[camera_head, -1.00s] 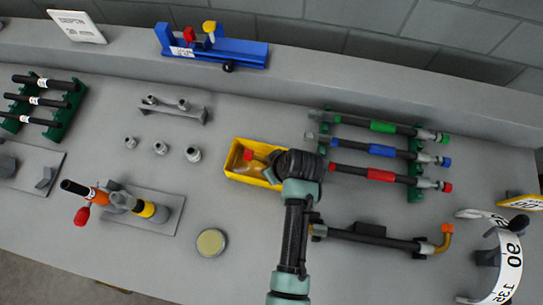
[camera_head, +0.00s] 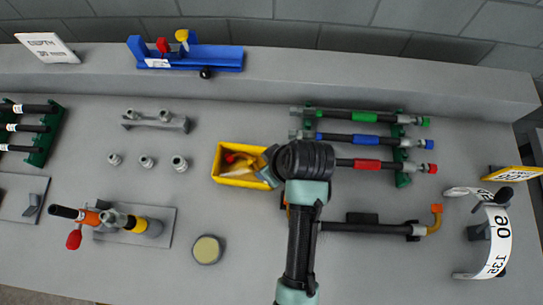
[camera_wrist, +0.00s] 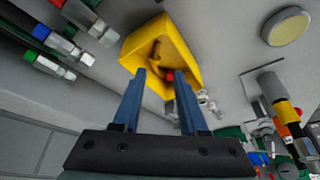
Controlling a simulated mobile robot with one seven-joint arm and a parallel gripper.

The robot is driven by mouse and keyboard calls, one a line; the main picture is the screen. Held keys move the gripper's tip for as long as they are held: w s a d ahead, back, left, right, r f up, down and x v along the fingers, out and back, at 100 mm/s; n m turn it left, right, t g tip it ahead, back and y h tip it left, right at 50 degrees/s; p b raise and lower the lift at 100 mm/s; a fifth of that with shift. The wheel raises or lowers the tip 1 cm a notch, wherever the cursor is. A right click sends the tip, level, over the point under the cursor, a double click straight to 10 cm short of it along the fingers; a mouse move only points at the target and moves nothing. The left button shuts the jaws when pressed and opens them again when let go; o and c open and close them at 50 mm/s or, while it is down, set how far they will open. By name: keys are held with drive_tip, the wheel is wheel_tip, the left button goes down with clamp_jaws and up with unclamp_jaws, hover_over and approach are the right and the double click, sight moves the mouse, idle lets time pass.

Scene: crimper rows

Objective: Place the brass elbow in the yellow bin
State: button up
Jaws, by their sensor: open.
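The yellow bin (camera_head: 217,160) stands on the bench near the middle of the head view. It also shows in the wrist view (camera_wrist: 186,42), beyond my fingertips. A brass-coloured bent piece, which looks like the brass elbow (camera_wrist: 156,52), lies inside the bin, with a small red part beside it. The same piece shows less clearly in the head view (camera_head: 241,166). My gripper (camera_wrist: 161,78) is open, with nothing between its fingers. In the head view my gripper (camera_head: 268,160) is at the bin's right side, and my wrist hides part of that area.
Racked rods with green, blue and red bands (camera_head: 367,141) stand right of my arm. A rod with an orange-tipped bent end (camera_head: 434,222) lies below them. Small grey fittings (camera_head: 147,161), a round disc (camera_head: 207,249) and a tool stand (camera_head: 165,213) are to the left.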

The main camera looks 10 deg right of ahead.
drive_tip(key=w+r+m+t+h, duration=0.1)
drive_tip(key=w+r+t, duration=0.35)
drive_tip(key=r, duration=0.85)
drive_tip(key=w+r+m+t+h, duration=0.1)
drive_tip(key=w+r+t, duration=0.4)
drive_tip(key=r, duration=0.7)
drive_tip(key=w+r+m+t+h, duration=0.1)
drive_tip(key=w+r+t, duration=0.4)
drive_tip(key=r, duration=0.8)
drive_tip(key=s+a+r+m+t, duration=0.1)
drive_tip(key=s+r+t, duration=0.2)
drive_tip(key=r, duration=0.6)
drive_tip(key=s+a+r+m+t, duration=0.1)
drive_tip(key=s+a+r+t, duration=0.1)
drive_tip(key=r, duration=0.8)
drive_tip(key=s+a+r+t, duration=0.2)
drive_tip(key=s+r+t, duration=0.2)
drive_tip(key=r, duration=0.5)
drive_tip(key=shift+s+r+m+y, duration=0.3)
drive_tip(key=shift+s+m, duration=0.1)
drive_tip(key=shift+s, duration=0.65)
drive_tip(key=shift+a+f, duration=0.1)
